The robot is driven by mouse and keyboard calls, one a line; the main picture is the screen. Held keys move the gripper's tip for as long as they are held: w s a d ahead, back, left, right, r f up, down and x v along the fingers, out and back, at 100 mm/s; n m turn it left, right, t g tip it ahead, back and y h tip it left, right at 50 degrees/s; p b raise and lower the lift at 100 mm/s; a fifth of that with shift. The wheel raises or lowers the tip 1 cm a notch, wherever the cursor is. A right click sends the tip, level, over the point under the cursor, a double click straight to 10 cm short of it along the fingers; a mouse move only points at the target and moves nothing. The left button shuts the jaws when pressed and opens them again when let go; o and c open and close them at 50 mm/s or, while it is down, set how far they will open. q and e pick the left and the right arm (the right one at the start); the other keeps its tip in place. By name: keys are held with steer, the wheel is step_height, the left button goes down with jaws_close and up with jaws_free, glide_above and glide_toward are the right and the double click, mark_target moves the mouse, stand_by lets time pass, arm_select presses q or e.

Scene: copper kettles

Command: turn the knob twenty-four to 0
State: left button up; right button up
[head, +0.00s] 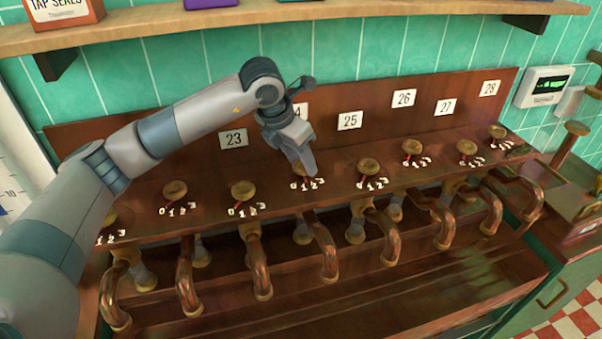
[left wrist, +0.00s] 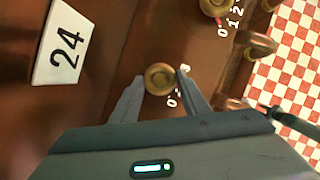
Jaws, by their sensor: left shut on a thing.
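Knob twenty-four (left wrist: 160,79) is a round brass knob, seen from above between the fingers in the left wrist view. Its number plate 24 (left wrist: 63,50) is beside it there and is partly covered by my arm in the head view. My left gripper (left wrist: 160,76) is shut on the knob, a finger on either side. In the head view the left gripper (head: 307,170) reaches down onto the knob and hides most of it. The scale below shows 0, 1, 2, 3 in the head view. The knob's pointer is hidden. My right gripper is not in view.
Neighbouring knobs stand close along the wooden ledge, with one left (head: 242,190) and one right (head: 368,167). Copper spouts (head: 322,245) hang below over a wooden trough (head: 400,300). A wooden shelf (head: 250,15) runs above. A small display box (head: 543,87) is on the right wall.

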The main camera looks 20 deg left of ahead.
arm_select(q)
steer(key=m+b, duration=0.2)
steer(key=m+g+h+b, duration=0.1)
steer(key=m+b, duration=0.1)
steer(key=b, duration=0.1)
steer(key=shift+w+a+f+b, duration=0.15)
steer(key=shift+w+f+b, duration=0.05)
steer(key=shift+b, duration=0.1)
steer(key=shift+r+m+g+h+b, duration=0.1)
steer(key=shift+m+g+h+b, duration=0.25)
steer(key=shift+m+b, duration=0.4)
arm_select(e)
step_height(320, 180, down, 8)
arm_select(q)
steer(key=shift+w+a+r+m+b, duration=0.15)
steer(key=shift+m+b, duration=0.15)
steer(key=shift+m, duration=0.65)
steer(key=shift+g, duration=0.25)
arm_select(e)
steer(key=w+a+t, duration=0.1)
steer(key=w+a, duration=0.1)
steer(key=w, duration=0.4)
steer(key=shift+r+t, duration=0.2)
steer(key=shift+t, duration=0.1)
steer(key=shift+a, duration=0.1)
arm_select(q)
steer(key=o, duration=1.1)
steer(key=shift+c, duration=0.2)
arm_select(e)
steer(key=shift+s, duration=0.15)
